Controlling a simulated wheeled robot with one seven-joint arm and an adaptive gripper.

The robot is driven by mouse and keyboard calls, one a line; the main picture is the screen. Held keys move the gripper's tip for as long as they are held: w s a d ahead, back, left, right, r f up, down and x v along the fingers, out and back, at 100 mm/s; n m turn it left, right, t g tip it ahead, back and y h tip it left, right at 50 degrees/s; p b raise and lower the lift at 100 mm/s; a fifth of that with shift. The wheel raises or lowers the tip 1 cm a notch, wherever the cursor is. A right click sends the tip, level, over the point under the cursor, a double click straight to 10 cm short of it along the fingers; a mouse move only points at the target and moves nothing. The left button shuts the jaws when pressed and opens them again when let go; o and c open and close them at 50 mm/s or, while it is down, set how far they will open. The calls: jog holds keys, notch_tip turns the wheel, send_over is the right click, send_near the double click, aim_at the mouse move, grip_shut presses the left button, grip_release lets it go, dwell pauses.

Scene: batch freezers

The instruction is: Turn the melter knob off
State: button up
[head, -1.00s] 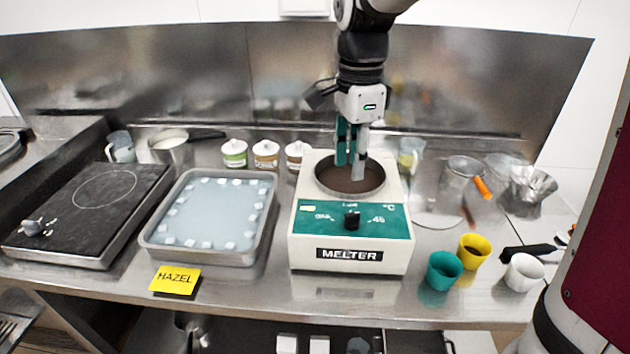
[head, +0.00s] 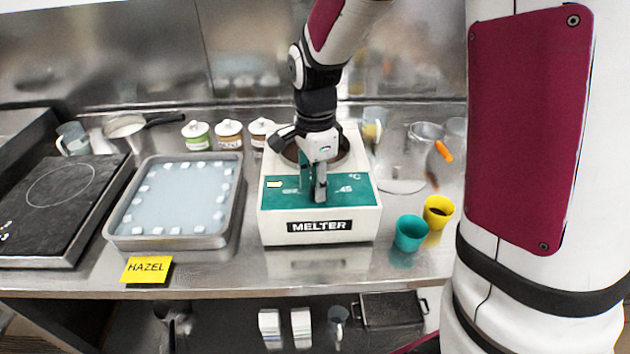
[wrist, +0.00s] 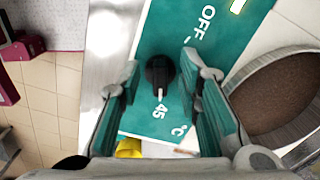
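The melter (head: 270,226) is a white box with a green front panel and a round bowl of brown contents on top. Its black knob (wrist: 160,70) shows in the wrist view, its white pointer mark directed toward the "45" print; "OFF" is printed on the other side. My gripper (head: 313,192) is over the green panel in the head view and mostly hides the knob there. In the wrist view my gripper (wrist: 161,74) is open, with one green-padded finger on each side of the knob and visible gaps between.
A metal tray (head: 110,228) with white cubes around its edge and a yellow HAZEL card (head: 146,270) are to the left. Teal (head: 410,234) and yellow (head: 438,212) cups stand close to the melter's right. Lidded jars (head: 229,135) stand behind.

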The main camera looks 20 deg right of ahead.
grip_shut()
